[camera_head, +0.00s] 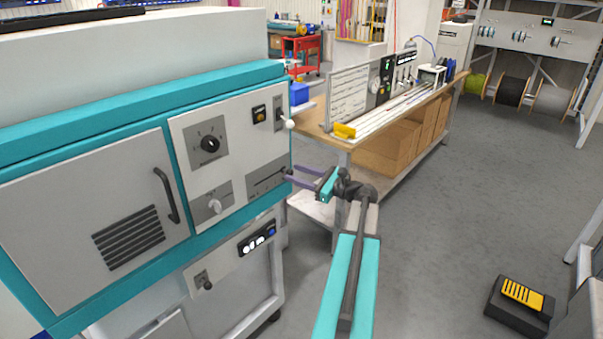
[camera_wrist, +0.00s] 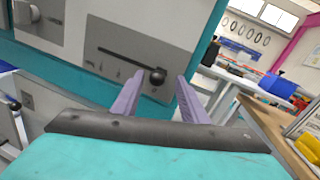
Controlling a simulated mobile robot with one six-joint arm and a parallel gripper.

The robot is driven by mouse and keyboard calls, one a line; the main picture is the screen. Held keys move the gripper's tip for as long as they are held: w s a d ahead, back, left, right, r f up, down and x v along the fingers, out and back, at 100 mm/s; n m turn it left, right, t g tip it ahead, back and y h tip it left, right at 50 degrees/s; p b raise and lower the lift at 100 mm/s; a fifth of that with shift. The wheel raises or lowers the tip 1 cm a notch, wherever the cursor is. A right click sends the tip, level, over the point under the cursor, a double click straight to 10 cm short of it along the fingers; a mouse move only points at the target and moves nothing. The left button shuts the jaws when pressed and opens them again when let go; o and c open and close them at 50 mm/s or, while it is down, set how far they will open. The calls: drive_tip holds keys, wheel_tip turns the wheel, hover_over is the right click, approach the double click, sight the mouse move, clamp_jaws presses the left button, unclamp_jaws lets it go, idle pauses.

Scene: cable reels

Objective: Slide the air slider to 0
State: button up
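The air slider (camera_wrist: 125,62) is a dark horizontal slot on a grey plate, with a round black knob (camera_wrist: 157,76) at its right end. In the head view the slider (camera_head: 266,179) sits at the lower right of the light control panel, and its knob is at the right end near my fingertips. My gripper (camera_wrist: 160,77) points at the panel with its two purple fingers apart. The knob shows in the gap between the fingertips, and I cannot tell whether either finger touches it. In the head view my gripper (camera_head: 287,175) reaches the panel from the right.
The panel also holds a rotary dial (camera_head: 210,144), a smaller knob (camera_head: 215,206) and a white-tipped lever (camera_head: 289,124) above the slider. A door with a dark handle (camera_head: 166,195) is to the left. A wooden workbench (camera_head: 312,118) stands behind my arm.

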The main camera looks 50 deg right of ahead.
drive_tip(key=shift+s, duration=0.1)
drive_tip(key=s+d+b, duration=0.1)
drive_tip(key=s+b, duration=0.1)
drive_tip(key=s, duration=1.1)
drive_tip(key=shift+s+d, duration=0.3)
drive_tip(key=shift+d, duration=0.05)
drive_tip(key=w+a+f+n+g+y, duration=0.35)
drive_tip(key=w+a+f, duration=0.45)
drive_tip(key=a+f, duration=0.45)
drive_tip(key=w+a+f+n+g+y, duration=0.2)
drive_tip(key=w+a+f+n+g, duration=0.4)
drive_tip(key=a+f, duration=0.7)
drive_tip(key=w+a+f+n+g, duration=0.1)
drive_tip(key=a+f+n+g, duration=0.15)
drive_tip(key=a+f, duration=0.65)
drive_tip(key=s+a+f+n+g+h, duration=0.1)
drive_tip(key=s+a+f+n+g, duration=0.3)
drive_tip(key=a, duration=0.5)
drive_tip(key=s+a+f+n+g, duration=0.2)
drive_tip(key=s+a+f+n, duration=0.3)
drive_tip(key=a, duration=0.4)
drive_tip(key=s+a+f+n+g+h, duration=0.2)
drive_tip(key=s+a+f+n+h, duration=0.1)
drive_tip(key=s, duration=0.4)
drive_tip(key=s+a+f+n+g+h, duration=0.3)
drive_tip(key=s+f+n, duration=0.3)
drive_tip(key=s+n, duration=0.2)
drive_tip(key=shift+a+f+h, duration=0.3)
drive_tip(key=shift+h, duration=0.05)
